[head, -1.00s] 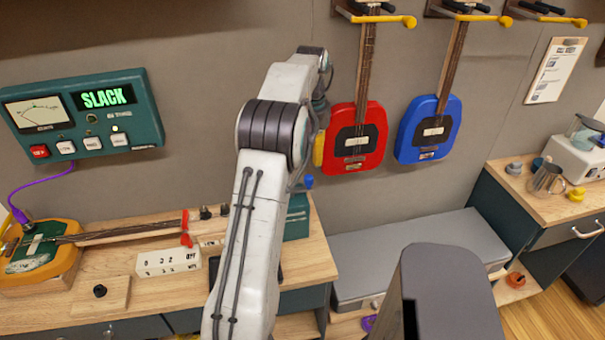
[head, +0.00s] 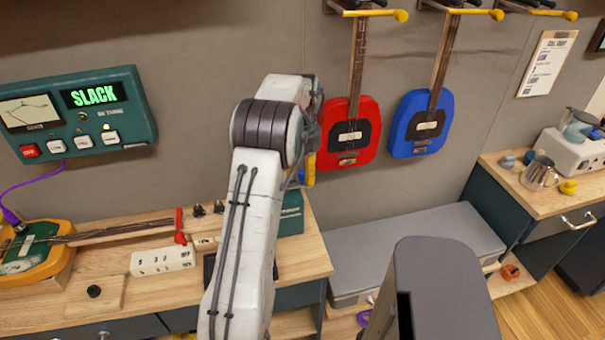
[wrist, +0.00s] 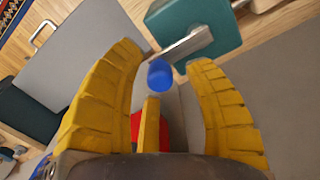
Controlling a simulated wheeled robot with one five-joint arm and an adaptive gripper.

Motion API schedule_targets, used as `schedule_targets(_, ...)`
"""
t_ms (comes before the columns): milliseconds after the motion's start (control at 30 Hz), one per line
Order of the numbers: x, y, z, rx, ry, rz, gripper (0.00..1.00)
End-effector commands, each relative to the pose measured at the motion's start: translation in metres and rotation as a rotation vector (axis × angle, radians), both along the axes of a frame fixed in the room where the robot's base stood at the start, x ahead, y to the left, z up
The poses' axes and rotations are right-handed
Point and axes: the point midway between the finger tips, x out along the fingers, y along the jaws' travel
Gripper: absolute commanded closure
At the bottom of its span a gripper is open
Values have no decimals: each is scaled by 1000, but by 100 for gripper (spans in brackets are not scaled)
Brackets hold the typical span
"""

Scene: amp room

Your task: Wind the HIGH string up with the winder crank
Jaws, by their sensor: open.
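The winder is a teal box (head: 291,214) on the bench, right of my arm in the head view. In the wrist view the same box (wrist: 190,30) carries a grey crank arm (wrist: 188,45) ending in a blue knob (wrist: 160,75). My gripper (wrist: 165,62) is open, its two yellow fingers on either side of the knob; I cannot tell whether either touches it. The guitar (head: 38,250) lies at the bench's left; which string is HIGH cannot be told.
A wall panel reads SLACK (head: 93,95). Red (head: 347,135) and blue (head: 420,125) guitars hang on the wall. A grey low bench top (head: 420,250) is bare.

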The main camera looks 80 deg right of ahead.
Motion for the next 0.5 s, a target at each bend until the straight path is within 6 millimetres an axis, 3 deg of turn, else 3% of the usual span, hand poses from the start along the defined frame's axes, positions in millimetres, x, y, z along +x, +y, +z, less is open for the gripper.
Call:
schedule_targets(400,0,0,-4,0,0,0,52)
schedule_targets(500,0,0,-4,0,0,0,60)
